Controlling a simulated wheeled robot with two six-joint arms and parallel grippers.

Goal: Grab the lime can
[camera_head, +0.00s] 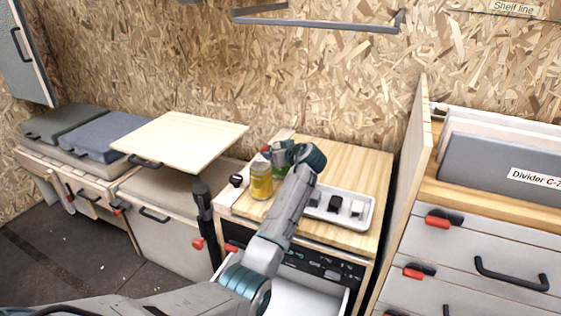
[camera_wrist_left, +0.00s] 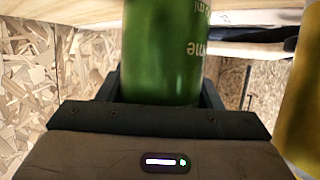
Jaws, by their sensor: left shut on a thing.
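The lime can (camera_wrist_left: 165,50) is green with pale lettering and fills the upper middle of the left wrist view. My left gripper (camera_wrist_left: 160,92) is shut on it, with a dark finger on either side. In the head view, my left arm reaches over the wooden counter (camera_head: 360,165), and its wrist and forearm hide most of the can and the gripper. I cannot tell whether the can touches the counter. My right gripper is not in view.
A yellow can (camera_head: 261,181) stands on the counter just left of my arm; its yellow side also shows in the left wrist view (camera_wrist_left: 302,110). A white tray (camera_head: 368,213) with dark items lies right of my arm. A tall wooden panel (camera_head: 412,180) bounds the right side.

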